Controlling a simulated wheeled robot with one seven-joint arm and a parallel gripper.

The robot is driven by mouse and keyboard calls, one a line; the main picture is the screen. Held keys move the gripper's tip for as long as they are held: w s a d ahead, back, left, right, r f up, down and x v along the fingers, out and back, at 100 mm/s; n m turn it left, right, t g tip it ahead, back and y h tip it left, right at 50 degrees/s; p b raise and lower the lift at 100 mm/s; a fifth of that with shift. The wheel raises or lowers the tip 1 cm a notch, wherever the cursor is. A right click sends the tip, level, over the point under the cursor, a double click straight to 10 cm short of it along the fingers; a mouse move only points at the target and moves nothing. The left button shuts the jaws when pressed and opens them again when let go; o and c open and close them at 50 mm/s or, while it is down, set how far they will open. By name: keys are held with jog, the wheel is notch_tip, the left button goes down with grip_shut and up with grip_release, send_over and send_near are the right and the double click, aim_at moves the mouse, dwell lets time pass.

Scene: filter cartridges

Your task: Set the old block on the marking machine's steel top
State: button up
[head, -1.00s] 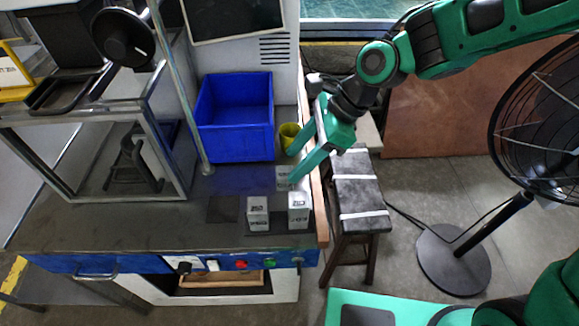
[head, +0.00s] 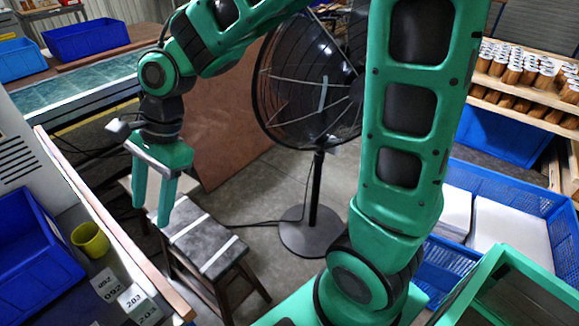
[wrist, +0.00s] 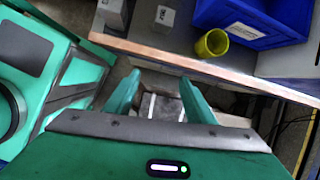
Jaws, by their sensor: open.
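Two small pale blocks with printed numbers stand on the dark bench top at the lower left of the head view. The farther block (head: 104,282) reads 092 and the nearer block (head: 134,299) reads 203. Two blocks also show at the top of the wrist view, one (wrist: 163,18) nearer the yellow cup. I cannot tell which block is the old one. My gripper (head: 151,213) is open and empty, fingers pointing down above the stool, right of the bench. In the wrist view my gripper (wrist: 160,77) has nothing between its fingers. Most of the marking machine is out of view.
A blue bin (head: 35,250) and a yellow cup (head: 90,240) stand on the bench behind its wooden edge strip (head: 110,225). A stool (head: 200,240) with white strips is below my gripper. A black fan (head: 310,85) stands to the right.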

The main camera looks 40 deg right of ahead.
jog(key=s+d+n+t+h, duration=0.1)
jog(key=s+d+n+h, duration=0.1)
jog(key=d, duration=1)
jog(key=s+d+n+h, duration=0.2)
jog(key=d, duration=1)
jog(key=s+d+n, duration=0.3)
jog(key=s+d, duration=0.9)
jog(key=s, duration=0.1)
jog(key=shift+s+d+r+g+h, duration=0.2)
jog(key=shift+s+r+g+h, duration=0.1)
jog(key=shift+s+g, duration=0.1)
jog(key=shift+w, duration=0.1)
